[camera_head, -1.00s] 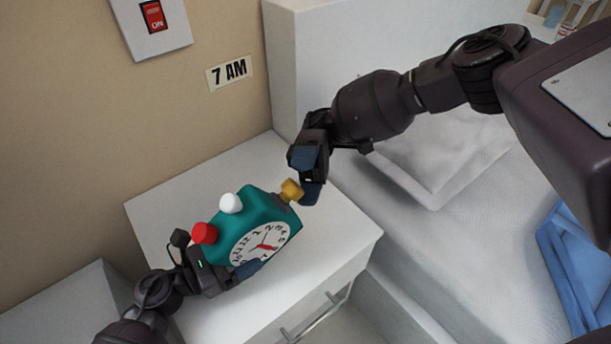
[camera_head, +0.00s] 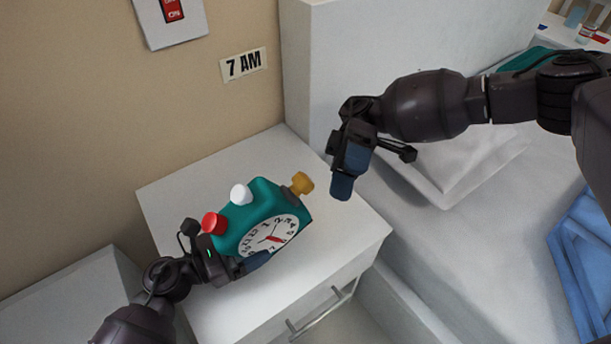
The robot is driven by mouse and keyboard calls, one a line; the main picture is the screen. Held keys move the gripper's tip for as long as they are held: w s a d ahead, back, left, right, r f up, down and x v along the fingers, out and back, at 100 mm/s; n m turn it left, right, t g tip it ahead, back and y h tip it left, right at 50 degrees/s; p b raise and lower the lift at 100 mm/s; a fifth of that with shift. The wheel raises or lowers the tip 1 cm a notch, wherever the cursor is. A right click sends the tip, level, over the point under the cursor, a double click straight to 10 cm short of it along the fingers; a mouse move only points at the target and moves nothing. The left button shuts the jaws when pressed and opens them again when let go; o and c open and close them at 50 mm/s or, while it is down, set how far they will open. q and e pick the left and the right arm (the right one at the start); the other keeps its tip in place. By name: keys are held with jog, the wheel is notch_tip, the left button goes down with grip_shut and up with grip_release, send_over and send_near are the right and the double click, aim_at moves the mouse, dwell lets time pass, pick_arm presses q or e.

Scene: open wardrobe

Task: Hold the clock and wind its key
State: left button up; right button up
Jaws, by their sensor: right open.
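The teal clock (camera_head: 256,200) is over the white nightstand, its numbered white face (camera_head: 268,238) with a red hand turned toward me. A red button and a white button stick out of its upper left side. The yellow key (camera_head: 302,183) stands out from its right end and is uncovered. My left gripper (camera_head: 238,262) is at the clock's lower left, with a blue finger across the lower edge of the face; it appears closed on the clock body. My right gripper (camera_head: 345,178) is open and empty, to the right of the key and apart from it.
The white nightstand (camera_head: 330,235) has a drawer with a metal handle (camera_head: 320,312). A bed with a white pillow (camera_head: 455,170) and a folded blue cloth (camera_head: 585,250) lies to the right. A "7 AM" sign (camera_head: 243,64) and a red switch (camera_head: 172,10) are on the wall.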

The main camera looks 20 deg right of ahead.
aim_at(306, 177)
jog(key=w+a+r+m+t+h, duration=0.15)
jog(key=r+m+t, duration=0.25)
jog(key=m+t, duration=0.7)
jog(key=w+r+m+t+h, duration=0.25)
jog(key=r+m+t, duration=0.2)
jog(key=m, duration=1.25)
jog(key=shift+h, duration=0.4)
jog(key=x, duration=1.2)
jog(key=shift+s+f, duration=0.1)
jog(key=shift+s, duration=0.1)
